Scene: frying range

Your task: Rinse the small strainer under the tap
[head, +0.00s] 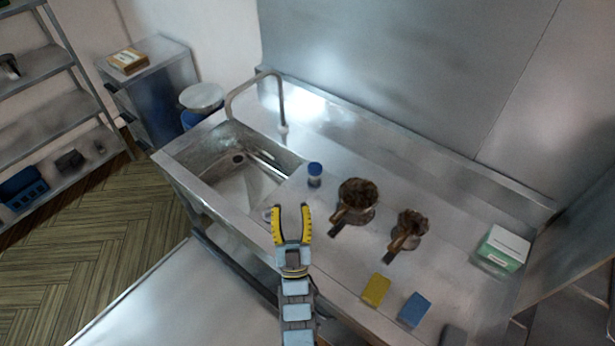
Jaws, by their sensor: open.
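Two dark, brown-crusted round vessels with handles stand on the steel counter, right of the sink. The smaller one, which looks like the small strainer (411,222), has its handle pointing toward the front left. The larger one (358,192) stands to its left. I cannot make out running water. My gripper (291,208) is open and empty, over the counter's front edge, left of both vessels and apart from them.
A blue-capped jar (314,174) stands between sink and larger vessel. A yellow sponge (375,289), a blue sponge (414,309) and a green-and-white box (502,249) lie to the right. A steel wall closes the back.

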